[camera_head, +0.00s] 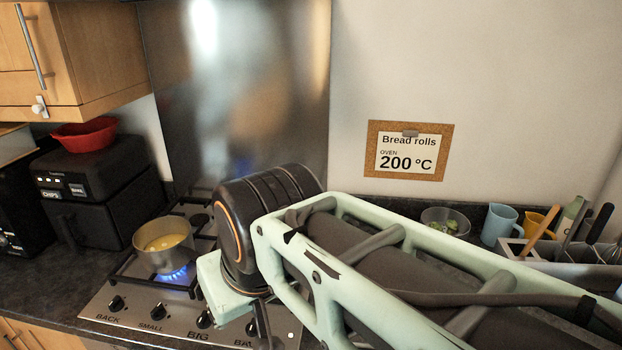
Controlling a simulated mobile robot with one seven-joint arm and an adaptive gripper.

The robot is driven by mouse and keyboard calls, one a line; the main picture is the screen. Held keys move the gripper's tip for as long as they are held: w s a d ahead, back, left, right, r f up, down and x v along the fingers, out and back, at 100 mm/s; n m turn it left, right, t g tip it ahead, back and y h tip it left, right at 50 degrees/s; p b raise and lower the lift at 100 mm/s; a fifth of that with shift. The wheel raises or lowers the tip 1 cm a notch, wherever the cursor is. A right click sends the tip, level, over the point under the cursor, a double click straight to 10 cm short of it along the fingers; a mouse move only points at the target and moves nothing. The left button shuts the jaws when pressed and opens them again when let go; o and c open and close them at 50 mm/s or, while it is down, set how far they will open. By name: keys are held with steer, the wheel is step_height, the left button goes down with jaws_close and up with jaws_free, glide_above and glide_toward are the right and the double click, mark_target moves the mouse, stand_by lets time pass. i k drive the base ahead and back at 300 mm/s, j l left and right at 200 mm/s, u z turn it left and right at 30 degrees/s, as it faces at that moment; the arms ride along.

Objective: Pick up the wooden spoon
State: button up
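A slim wooden handle (541,230) leans up out of the pale utensil holder (511,252) at the right of the counter. It may be the wooden spoon, but its lower end is hidden inside the holder, so I cannot tell. My pale green arm crosses the lower middle and right of the view, in front of the hob and counter. My gripper does not show, so its place relative to the handle cannot be seen.
A pot (163,246) with yellow contents sits over a lit blue flame on the gas hob (130,316). A blue mug (499,225), a yellow mug (538,222) and a clear bowl (445,222) stand near the holder. Dark-handled utensils (600,223) crowd its right side.

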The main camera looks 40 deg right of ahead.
mark_target(555, 209)
steer(key=z, duration=2.55)
steer(key=u, duration=0.85)
steer(key=l+u, duration=0.1)
steer(key=u, duration=0.3)
steer(key=k+u, duration=0.1)
steer(key=u, duration=1.15)
steer(key=z, duration=0.45)
steer(key=k+z, duration=0.1)
steer(key=z, duration=1.3)
steer(key=k+l+z, duration=0.1)
steer(key=z, duration=0.4)
